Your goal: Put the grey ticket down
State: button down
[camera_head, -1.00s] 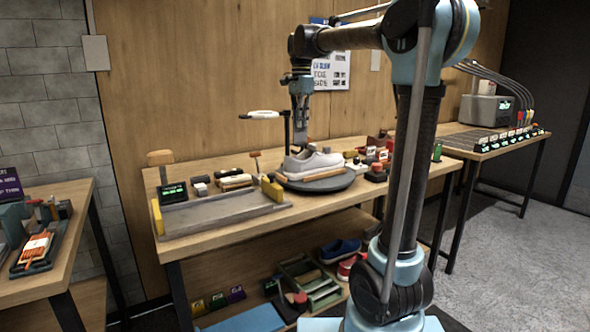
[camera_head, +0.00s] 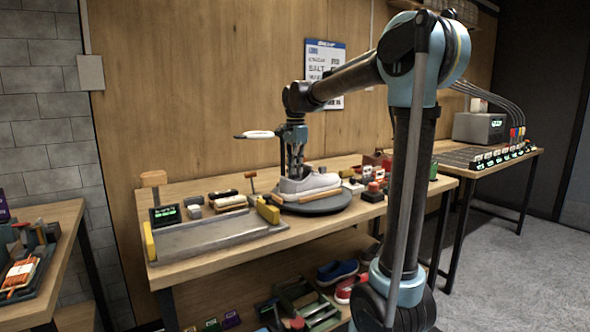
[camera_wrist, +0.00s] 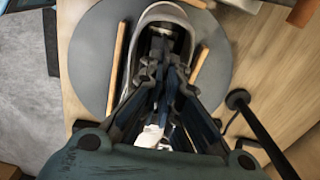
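I cannot make out a grey ticket for certain in either view. My gripper (camera_head: 295,170) points down at the grey sneaker (camera_head: 312,183), which sits on the dark round turntable (camera_head: 325,205). In the wrist view my gripper (camera_wrist: 165,68) has its fingers over the opening of the sneaker (camera_wrist: 165,12), close together. Whether they hold something thin there is hidden by the fingers and shadow. A small white thing (camera_wrist: 150,137) shows between the finger bases; I cannot tell what it is.
Wooden sticks (camera_wrist: 117,65) lie on both sides of the sneaker. A thin lamp stand (camera_wrist: 238,98) rises close to my gripper. A grey metal tray (camera_head: 215,233) lies left of the turntable, with brushes and small blocks behind it. Red-topped items crowd the right.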

jog(key=c, duration=1.8)
grip_release()
jog(key=shift+f, duration=0.1)
notch_tip(320, 180, up, 12)
jog(key=s+d+f+n+t, duration=0.1)
jog(key=s+d+f+n, duration=0.4)
jog(key=s+d+f, duration=0.95)
jog(key=s+d+f+n, duration=0.2)
jog(key=s+d+f, duration=0.1)
jog(key=s+f, duration=0.5)
jog(key=s+d+f+n+t, duration=0.1)
jog(key=s+d+f+n, duration=0.2)
jog(key=s+f, duration=0.6)
notch_tip(320, 180, down, 4)
jog(key=shift+s+d+r+n, duration=0.2)
jog(key=shift+d+r+n, duration=0.1)
jog(key=shift+d, duration=0.1)
